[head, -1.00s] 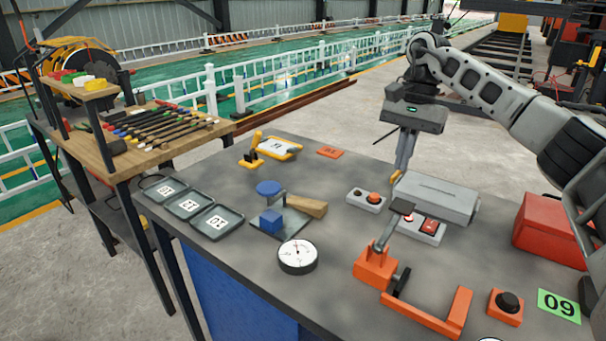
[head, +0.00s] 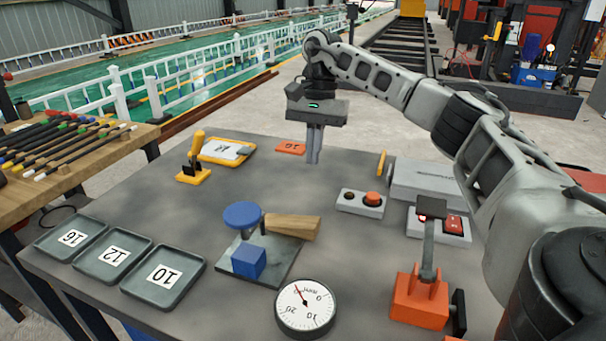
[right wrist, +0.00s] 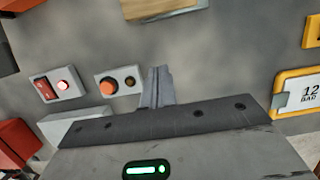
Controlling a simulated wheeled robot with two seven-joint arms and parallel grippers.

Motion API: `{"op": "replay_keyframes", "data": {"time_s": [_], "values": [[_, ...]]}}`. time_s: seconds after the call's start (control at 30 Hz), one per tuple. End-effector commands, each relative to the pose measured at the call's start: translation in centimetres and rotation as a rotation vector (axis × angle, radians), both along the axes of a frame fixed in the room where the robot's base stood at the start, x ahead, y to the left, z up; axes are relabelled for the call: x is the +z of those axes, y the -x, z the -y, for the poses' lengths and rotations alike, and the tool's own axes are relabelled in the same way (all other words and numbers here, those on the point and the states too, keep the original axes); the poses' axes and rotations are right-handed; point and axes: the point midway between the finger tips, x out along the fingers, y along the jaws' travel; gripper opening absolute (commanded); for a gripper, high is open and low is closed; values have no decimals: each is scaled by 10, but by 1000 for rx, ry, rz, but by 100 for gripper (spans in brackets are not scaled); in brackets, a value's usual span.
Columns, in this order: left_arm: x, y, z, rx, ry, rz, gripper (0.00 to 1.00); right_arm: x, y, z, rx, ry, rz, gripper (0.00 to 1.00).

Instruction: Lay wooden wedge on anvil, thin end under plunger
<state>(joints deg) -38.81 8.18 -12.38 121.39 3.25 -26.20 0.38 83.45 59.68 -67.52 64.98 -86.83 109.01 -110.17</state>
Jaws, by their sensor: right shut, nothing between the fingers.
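The wooden wedge (head: 292,226) lies at the right side of a small press with a grey base plate (head: 285,262). Its thick end points right and its narrower end points left, beside the post under a blue round disc (head: 242,215). A blue block (head: 248,261) sits on the plate in front. I cannot tell exactly what the thin end touches. My right gripper (head: 314,160) is shut and empty, pointing down above the table behind the wedge. In the right wrist view its fingers (right wrist: 157,88) are together, and a wooden piece (right wrist: 160,8) shows at the top edge.
A dial gauge (head: 305,308) stands in front of the press. Numbered trays (head: 163,276) lie to the left. A button box (head: 361,202), an orange clamp-like tool (head: 420,298) and a grey case (head: 428,182) are to the right. A yellow-framed board (head: 227,150) lies at the back.

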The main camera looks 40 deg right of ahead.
Motion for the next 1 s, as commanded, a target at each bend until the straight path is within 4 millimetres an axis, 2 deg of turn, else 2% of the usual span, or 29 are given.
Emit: {"op": "replay_keyframes", "data": {"time_s": [0.43, 0.5, 0.7, 1.0], "values": [[3, 0, 0, 0, -2, 0, 36, -88, 12, -19, -1, 0, -6, 0], [6, 1, -1, -1, -7, -3, 36, -82, 17, -31, 4, -1, 0, 0], [6, 2, -2, -3, -19, -10, 36, -83, 27, -49, 1, 0, 0, 0], [4, 2, -2, -4, -23, -11, 36, -84, 29, -54, -2, -1, -1, 0]]}}
